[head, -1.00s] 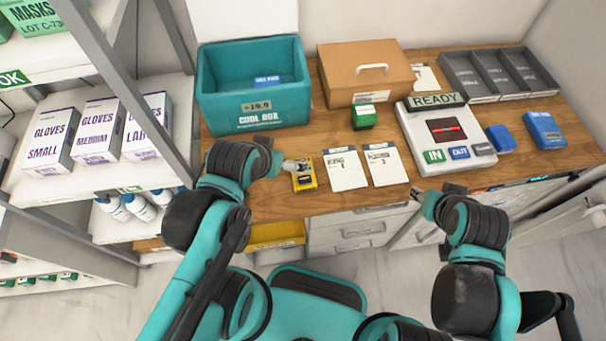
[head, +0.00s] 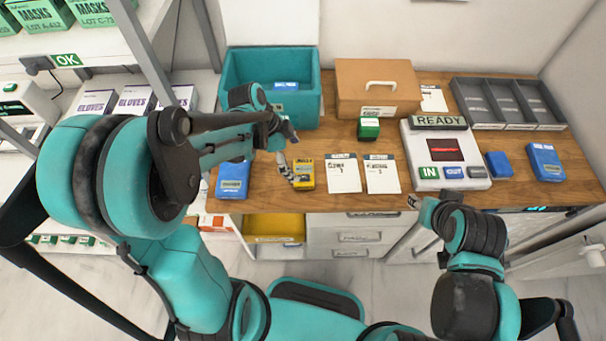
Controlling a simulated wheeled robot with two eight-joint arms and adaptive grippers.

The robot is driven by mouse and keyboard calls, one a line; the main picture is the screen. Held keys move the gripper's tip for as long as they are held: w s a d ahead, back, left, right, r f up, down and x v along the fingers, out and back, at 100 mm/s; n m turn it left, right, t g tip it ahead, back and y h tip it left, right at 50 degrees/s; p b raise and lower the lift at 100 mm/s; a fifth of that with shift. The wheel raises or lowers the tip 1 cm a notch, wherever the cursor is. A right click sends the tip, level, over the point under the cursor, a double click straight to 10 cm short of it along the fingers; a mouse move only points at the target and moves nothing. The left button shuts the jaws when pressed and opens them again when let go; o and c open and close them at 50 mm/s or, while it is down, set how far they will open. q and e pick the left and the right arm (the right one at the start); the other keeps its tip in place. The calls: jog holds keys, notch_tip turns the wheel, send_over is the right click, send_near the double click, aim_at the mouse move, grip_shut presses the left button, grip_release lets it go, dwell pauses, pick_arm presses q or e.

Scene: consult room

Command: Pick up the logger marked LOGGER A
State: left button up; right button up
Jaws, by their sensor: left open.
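A small yellow device (head: 304,181) lies on the wooden counter, left of two white cards. It has a dark patch and printing on its face that I cannot read clearly, so I cannot confirm that it is LOGGER A. My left gripper (head: 287,154) is open, at the left edge of the yellow device, with a finger very close to it. I cannot tell whether they touch. My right gripper (head: 414,203) is by the counter's front edge, away from the device; its fingers are not clear.
A teal cool box (head: 310,105) stands behind my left gripper. A blue pack (head: 233,178) lies to the left. White cards (head: 343,174) (head: 381,174), a green block (head: 369,130) and a READY station (head: 431,174) are to the right. A yellow drawer (head: 273,226) is below.

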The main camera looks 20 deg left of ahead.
aim_at(305, 171)
pick_arm(q)
jog(key=b+x, duration=0.2)
jog(key=x, duration=0.5)
jog(key=shift+w, duration=0.1)
jog(key=c, duration=1.2)
